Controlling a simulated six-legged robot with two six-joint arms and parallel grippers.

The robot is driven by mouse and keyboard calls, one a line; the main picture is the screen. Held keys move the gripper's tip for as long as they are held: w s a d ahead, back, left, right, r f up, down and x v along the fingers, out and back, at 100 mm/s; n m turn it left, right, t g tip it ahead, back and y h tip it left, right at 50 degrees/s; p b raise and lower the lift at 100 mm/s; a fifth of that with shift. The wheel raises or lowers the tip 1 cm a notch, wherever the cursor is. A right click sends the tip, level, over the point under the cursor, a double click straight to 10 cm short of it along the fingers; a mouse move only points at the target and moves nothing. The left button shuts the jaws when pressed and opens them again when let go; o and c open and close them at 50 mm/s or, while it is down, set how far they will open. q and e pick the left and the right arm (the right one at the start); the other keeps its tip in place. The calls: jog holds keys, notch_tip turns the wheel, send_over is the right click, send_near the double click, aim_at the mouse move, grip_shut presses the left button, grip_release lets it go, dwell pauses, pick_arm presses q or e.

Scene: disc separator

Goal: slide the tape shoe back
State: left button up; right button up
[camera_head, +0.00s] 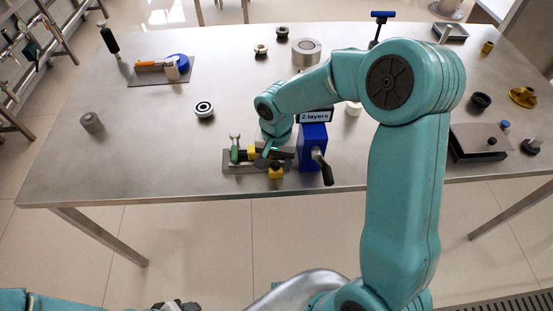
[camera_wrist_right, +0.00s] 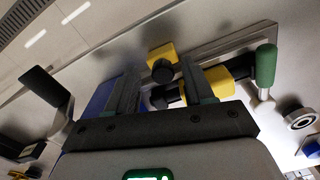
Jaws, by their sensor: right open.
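A small fixture with a grey base plate (camera_head: 232,168) sits near the table's front edge. It carries a yellow block with a black knob (camera_head: 276,172), another yellow part (camera_head: 253,153) and a green-handled lever (camera_head: 235,150). I cannot tell for sure which part is the tape shoe. My right gripper (camera_head: 268,153) is low over the fixture. In the right wrist view its open fingers (camera_wrist_right: 158,88) straddle the space before the yellow knobbed block (camera_wrist_right: 160,62); the right finger partly hides the other yellow part (camera_wrist_right: 219,82).
A blue block with a black crank (camera_head: 313,148) and a "2 layers" sign (camera_head: 315,116) stands just right of the fixture. A bearing ring (camera_head: 204,109) and a grey cylinder (camera_head: 92,122) lie to the left. The table's front left is clear.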

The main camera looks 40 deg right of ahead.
jog(key=shift+w+a+f, duration=0.1)
jog(key=shift+w, duration=0.15)
grip_shut()
jog(key=shift+s+f+b, duration=0.1)
jog(key=shift+s+b, duration=0.15)
jog(key=shift+b, duration=0.05)
jog(key=shift+s+a+b, duration=0.7)
jog(key=shift+s+b, duration=0.2)
jog(key=shift+s, duration=0.05)
jog(key=shift+s+a, duration=0.15)
jog(key=shift+s, duration=0.15)
grip_release()
jog(key=shift+s+a+r, duration=0.1)
jog(key=shift+s+r, duration=0.05)
jog(key=shift+r, duration=0.05)
